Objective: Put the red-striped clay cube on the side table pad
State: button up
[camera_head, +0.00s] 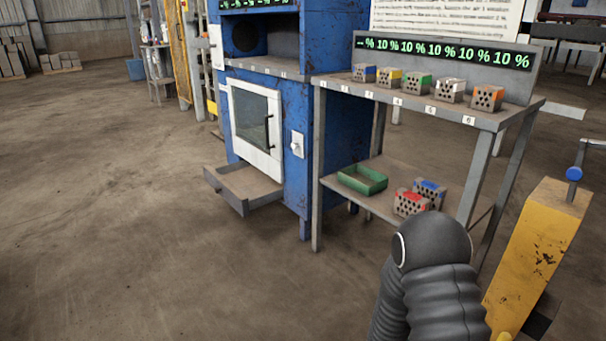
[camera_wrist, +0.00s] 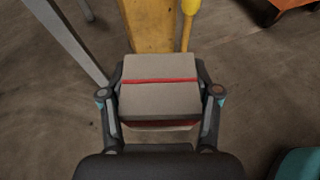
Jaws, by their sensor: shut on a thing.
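The red-striped clay cube (camera_wrist: 160,98) is grey-beige with a thin red line across its upper face. It fills the middle of the wrist view, between the two fingers of my gripper (camera_wrist: 161,84). The gripper is shut on it from the left and right sides. Bare floor and the yellow post (camera_wrist: 150,25) lie beyond it. In the head view my dark arm shows at the lower right, and neither the gripper nor the cube can be seen. I cannot make out the side table pad in either view.
The grey table (camera_head: 420,112) holds several marked hollow bricks on top. Its lower shelf has a green tray (camera_head: 362,180), a red-marked brick (camera_head: 411,202) and a blue-marked brick (camera_head: 430,191). A blue machine (camera_head: 342,120) stands left. A yellow post (camera_head: 540,245) stands right. Floor at left is clear.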

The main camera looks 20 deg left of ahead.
aim_at(343, 77)
jog(key=u, duration=1.25)
jog(key=i, duration=1.35)
